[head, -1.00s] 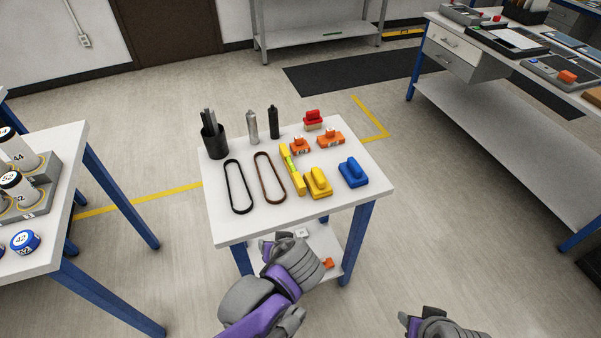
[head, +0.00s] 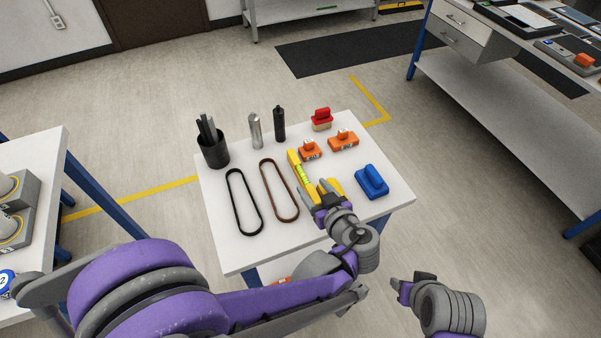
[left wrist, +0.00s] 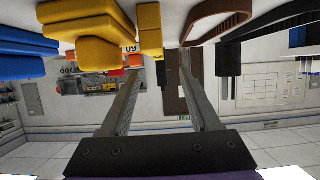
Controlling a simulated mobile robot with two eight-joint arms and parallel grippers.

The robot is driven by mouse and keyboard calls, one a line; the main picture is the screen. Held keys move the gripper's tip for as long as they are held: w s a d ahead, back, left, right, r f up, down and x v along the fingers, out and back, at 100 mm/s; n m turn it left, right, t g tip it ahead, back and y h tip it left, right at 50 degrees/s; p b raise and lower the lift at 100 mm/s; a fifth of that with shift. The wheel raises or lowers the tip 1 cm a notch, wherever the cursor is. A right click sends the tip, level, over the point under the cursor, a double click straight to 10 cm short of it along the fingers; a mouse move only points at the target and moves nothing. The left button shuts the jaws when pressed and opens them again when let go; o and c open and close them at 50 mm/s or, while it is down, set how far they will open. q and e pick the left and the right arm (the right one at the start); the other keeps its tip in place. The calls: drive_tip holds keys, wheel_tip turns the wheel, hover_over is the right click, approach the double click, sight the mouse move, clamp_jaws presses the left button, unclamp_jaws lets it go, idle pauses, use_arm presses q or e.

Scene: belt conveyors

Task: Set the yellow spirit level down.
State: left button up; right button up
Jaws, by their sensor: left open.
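The yellow spirit level (head: 301,177), with a green vial, lies on the white table (head: 285,238), between the brown belt and a yellow block. My left gripper (head: 326,204) is at the level's near end, partly covering the yellow block (head: 335,186). In the left wrist view, which looks upside down, the fingers (left wrist: 161,62) are spread and the level's yellow end (left wrist: 150,28) shows between and beyond them. I cannot tell whether they touch it. My right gripper (head: 409,287) is off the table at lower right; its jaw state is unclear.
A black belt (head: 231,202) and a brown belt (head: 267,189) lie left of the level. A dark cup (head: 213,150) and two upright cylinders stand behind. Orange blocks (head: 311,151), a red piece (head: 321,115) and a blue block (head: 371,181) are nearby.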

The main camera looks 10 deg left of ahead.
sight(304, 175)
use_arm(q)
drive_tip(key=x, duration=0.9)
drive_tip(key=shift+d+f, duration=0.25)
clamp_jaws()
